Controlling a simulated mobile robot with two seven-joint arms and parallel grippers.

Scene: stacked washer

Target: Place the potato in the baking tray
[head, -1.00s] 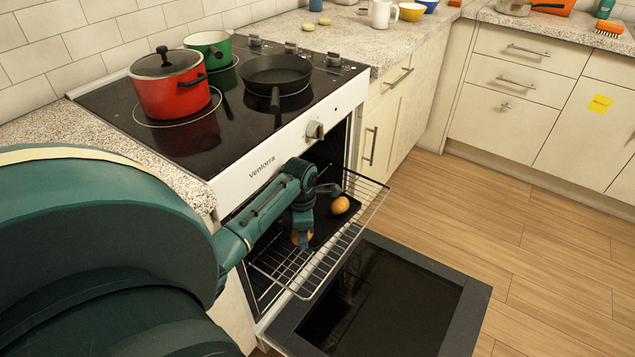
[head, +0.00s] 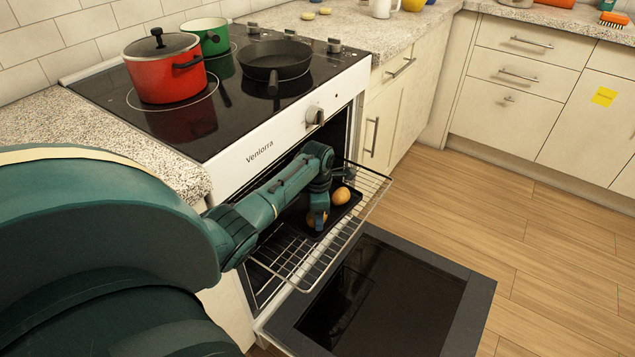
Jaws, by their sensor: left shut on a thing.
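My left gripper (head: 318,222) is inside the oven opening, low over the dark baking tray (head: 343,212). It is shut on a brownish potato (head: 311,217), which is partly hidden by the fingers. The held potato is at or just above the tray; I cannot tell whether it touches. A second round, orange-brown potato (head: 341,196) lies on the tray, to the right of the gripper. The tray rests on the pulled-out wire rack (head: 300,270), and my forearm hides part of it. My right gripper is not in view.
The oven door (head: 390,300) hangs open below the rack. The stove top holds a red pot (head: 165,75), a green pot (head: 207,35) and a black pan (head: 276,60). Cabinets (head: 505,95) stand at the back right. The wooden floor (head: 530,250) is clear.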

